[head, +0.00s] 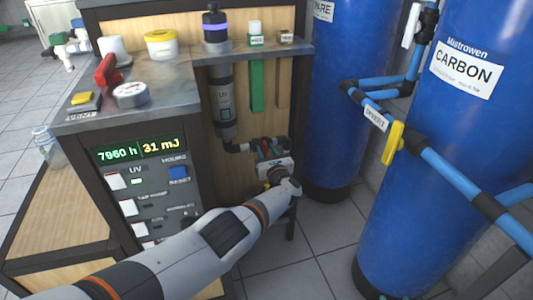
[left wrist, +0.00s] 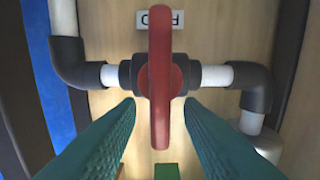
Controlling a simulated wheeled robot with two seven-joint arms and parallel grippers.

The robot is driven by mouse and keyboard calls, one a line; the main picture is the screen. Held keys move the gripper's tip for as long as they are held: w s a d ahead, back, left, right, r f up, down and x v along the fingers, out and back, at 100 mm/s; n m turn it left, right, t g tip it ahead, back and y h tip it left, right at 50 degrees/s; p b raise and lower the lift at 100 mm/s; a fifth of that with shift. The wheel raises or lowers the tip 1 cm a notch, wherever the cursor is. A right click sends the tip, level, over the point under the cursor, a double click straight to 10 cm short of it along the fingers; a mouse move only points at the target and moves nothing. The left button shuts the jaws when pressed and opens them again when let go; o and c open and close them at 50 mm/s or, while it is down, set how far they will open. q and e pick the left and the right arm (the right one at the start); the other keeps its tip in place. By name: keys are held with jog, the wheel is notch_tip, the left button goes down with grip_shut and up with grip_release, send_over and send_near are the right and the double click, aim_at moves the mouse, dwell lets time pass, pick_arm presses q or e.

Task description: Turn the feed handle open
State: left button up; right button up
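The red feed handle (left wrist: 159,80) is seen close up in the left wrist view. It lies upright in that picture, crosswise to the white pipe (left wrist: 215,76) on its dark valve body. A small, partly covered label (left wrist: 175,19) sits behind it, upside down. My left gripper (left wrist: 160,103) is open, with one green finger on each side of the handle's lower part. Gaps show between fingertips and handle. In the head view my left gripper (head: 270,150) reaches the pipework low on the wooden panel and mostly hides the handle. My right gripper is not in view.
A cylinder (head: 222,100) marked UV hangs above the pipework. Blue tanks (head: 440,150) stand right, with a yellow handle (head: 394,143) on blue pipe. The control panel (head: 150,190) is left. The counter (head: 190,75) holds a red-handled item (head: 106,70), tape and bottles.

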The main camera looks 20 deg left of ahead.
pick_arm(q)
jog(key=shift+c, duration=0.5)
grip_shut()
